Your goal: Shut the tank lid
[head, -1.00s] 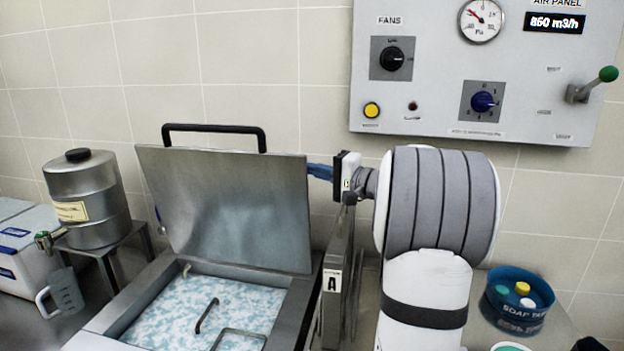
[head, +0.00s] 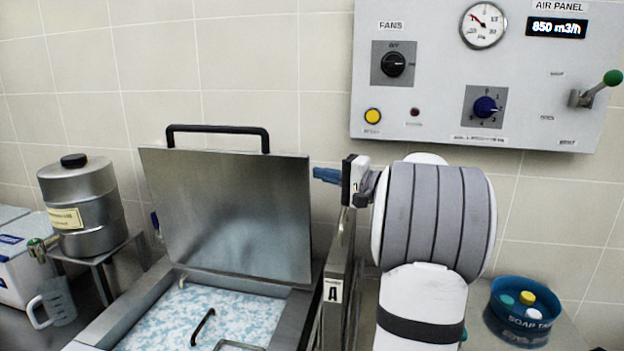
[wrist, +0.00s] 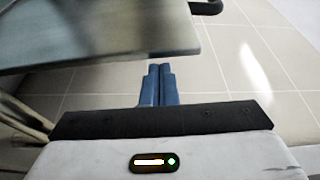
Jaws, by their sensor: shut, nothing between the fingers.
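The tank lid (head: 225,215) stands raised at the back of the tank, leaning slightly, with a black bar handle (head: 218,130) along its top edge. The tank (head: 170,285) is open and holds a foamy blue-white liquid (head: 190,318). My gripper (head: 316,174) is shut and empty, its blue fingers just right of the lid's upper right edge. In the wrist view the blue fingers (wrist: 158,85) are together below the lid's edge (wrist: 100,52). The lid's handle (wrist: 205,6) shows at the top there. I cannot tell whether the fingers touch the lid.
A metal urn (head: 80,205) on a stand and a measuring jug (head: 52,303) are left of the tank. The air panel (head: 440,75) is on the wall above my arm. A blue soap tub (head: 520,312) stands at right.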

